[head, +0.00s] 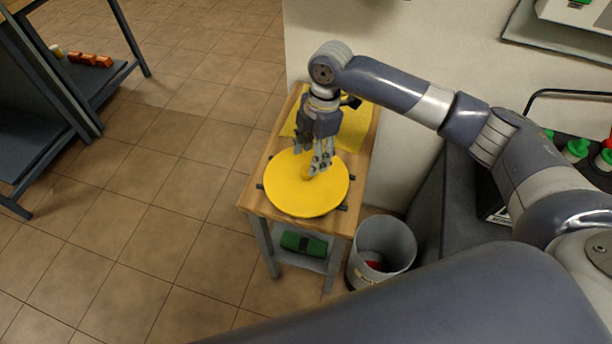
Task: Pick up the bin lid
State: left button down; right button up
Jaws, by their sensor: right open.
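The bin lid (306,196) is a round yellow disc with a small knob at its middle. It lies flat on a small wooden-topped table, with short dark bars showing under its edge. My right gripper (318,168) points down right over the lid's middle, its fingers open around or just above the knob. The fingers partly hide the knob, so I cannot tell whether they touch it. A grey bin (398,240) stands open on the floor to the right of the table, with something red inside. My left gripper is not in view.
The wooden table (262,206) has a yellow cloth or mat (356,128) behind the lid and a green item (303,243) on its lower shelf. A wall is close behind and right. A dark shelf unit (100,88) stands at the left. The tiled floor between is clear.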

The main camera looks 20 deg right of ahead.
aim_at(307, 169)
jog(key=shift+a+f+p, duration=0.1)
jog(key=shift+a+f, duration=0.1)
jog(key=shift+f, duration=0.75)
jog(key=shift+a+f+p, duration=0.1)
jog(key=shift+a+f, duration=0.15)
jog(key=shift+f, duration=0.75)
jog(key=shift+a+f+p, duration=0.1)
jog(key=shift+a+f, duration=0.1)
jog(key=shift+f, duration=0.75)
grip_shut()
